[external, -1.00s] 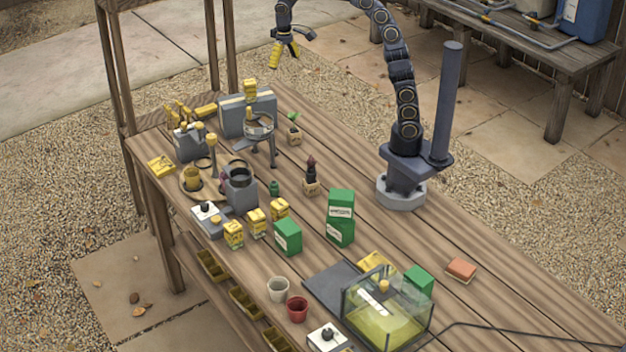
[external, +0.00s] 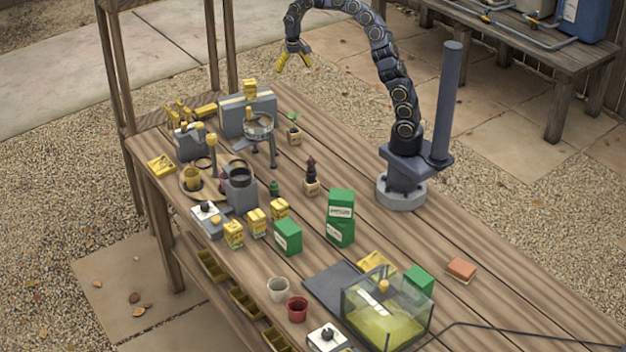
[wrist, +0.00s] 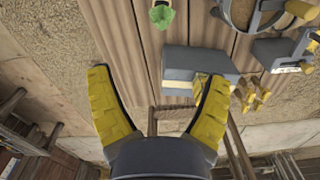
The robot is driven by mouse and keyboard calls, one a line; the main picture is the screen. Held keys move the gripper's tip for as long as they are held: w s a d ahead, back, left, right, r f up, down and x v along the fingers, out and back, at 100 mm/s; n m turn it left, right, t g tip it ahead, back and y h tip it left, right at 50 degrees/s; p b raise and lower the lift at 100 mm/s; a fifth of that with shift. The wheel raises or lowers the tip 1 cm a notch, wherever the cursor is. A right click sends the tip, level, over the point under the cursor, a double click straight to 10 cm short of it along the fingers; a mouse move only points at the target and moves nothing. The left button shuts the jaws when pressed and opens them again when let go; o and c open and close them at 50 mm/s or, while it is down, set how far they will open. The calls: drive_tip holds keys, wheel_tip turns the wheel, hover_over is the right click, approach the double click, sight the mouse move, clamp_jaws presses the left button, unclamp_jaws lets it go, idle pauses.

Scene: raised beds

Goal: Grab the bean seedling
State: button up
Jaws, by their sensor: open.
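The bean seedling (external: 294,137) looks to be the small pale pot with green leaves on the far part of the bench, right of the ring stand. Its green leaves (wrist: 162,15) show at the top edge of the wrist view, with the pot partly cut off. My gripper (external: 294,64) is open and empty, in the air above and beyond the seedling, its yellow fingers pointing down. In the wrist view my spread fingers (wrist: 158,80) have nothing between them, and the seedling lies ahead of them, well apart.
A grey box with a yellow packet on it (external: 235,117) and a ring stand (external: 258,128) stand left of the seedling. A dark plant in a pot (external: 311,182) and green boxes (external: 340,215) stand nearer. The bench (external: 335,145) right of the seedling is clear.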

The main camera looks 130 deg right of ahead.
sight(293, 128)
wheel_tip(293, 128, down, 28)
drive_tip(key=shift+w+f, duration=0.1)
drive_tip(key=shift+w, duration=0.05)
drive_tip(key=c, duration=1.2)
